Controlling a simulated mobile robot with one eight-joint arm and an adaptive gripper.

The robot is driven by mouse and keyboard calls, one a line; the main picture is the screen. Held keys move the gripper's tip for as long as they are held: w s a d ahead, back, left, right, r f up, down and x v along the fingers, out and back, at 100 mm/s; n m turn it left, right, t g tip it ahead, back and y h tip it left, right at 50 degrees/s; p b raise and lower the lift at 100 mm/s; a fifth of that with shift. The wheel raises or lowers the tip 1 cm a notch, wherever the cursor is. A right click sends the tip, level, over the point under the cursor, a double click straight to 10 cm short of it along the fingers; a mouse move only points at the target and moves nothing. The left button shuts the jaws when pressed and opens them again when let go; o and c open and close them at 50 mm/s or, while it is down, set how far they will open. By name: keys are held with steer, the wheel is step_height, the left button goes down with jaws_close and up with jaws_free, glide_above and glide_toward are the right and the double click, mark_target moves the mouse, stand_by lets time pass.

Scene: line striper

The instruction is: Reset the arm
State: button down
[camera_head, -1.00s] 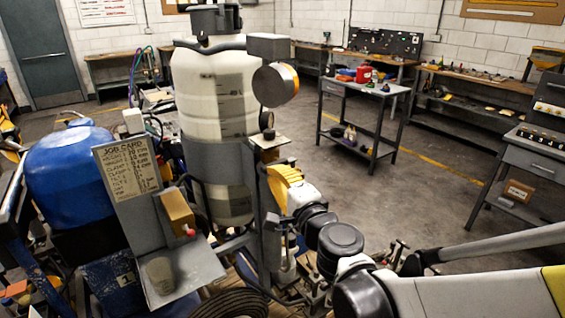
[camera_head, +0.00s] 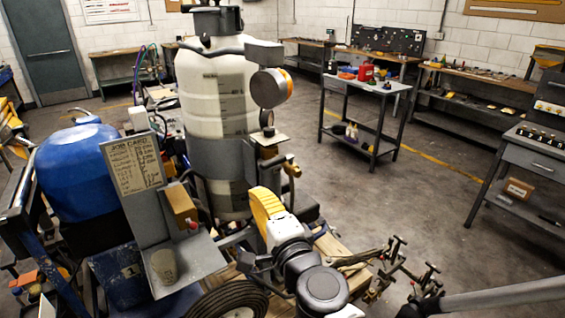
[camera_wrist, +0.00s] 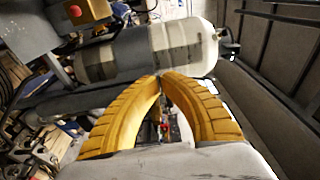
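My gripper (camera_head: 263,200) has yellow ribbed fingers and shows low in the middle of the head view, in front of the line striper's white tank (camera_head: 216,95). In the wrist view the two curved fingertips of my gripper (camera_wrist: 160,77) meet, with nothing seen held between them. The tank (camera_wrist: 185,48) lies across the wrist view beyond the fingertips. My arm runs from the gripper down to the bottom edge of the head view. In the head view I cannot tell the exact gap between gripper and machine.
A job card (camera_head: 133,163), a grey tray (camera_head: 190,262) with a cup (camera_head: 163,266), and a blue drum (camera_head: 70,170) stand at the left. A round gauge (camera_head: 270,88) juts from the tank's right. A grey cart (camera_head: 365,84) and benches stand behind; open floor (camera_head: 420,195) lies right.

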steer(key=shift+s+a+f, duration=0.1)
steer(key=shift+s+a, duration=0.15)
steer(key=s+d+f+n+g+h+b, duration=0.1)
steer(key=s+d+f+n+g+h, duration=0.2)
steer(key=d, duration=0.6)
steer(key=s+d+f+n+g+h+b, duration=0.1)
steer(key=s+d+f+n+g+h, duration=0.2)
steer(key=d, duration=0.6)
steer(key=s+d+f+n+g+h, duration=0.2)
steer(key=s+d+f+n, duration=0.4)
steer(key=d, duration=0.4)
steer(key=shift+s+g+h+b, duration=0.4)
steer(key=shift+s, duration=0.45)
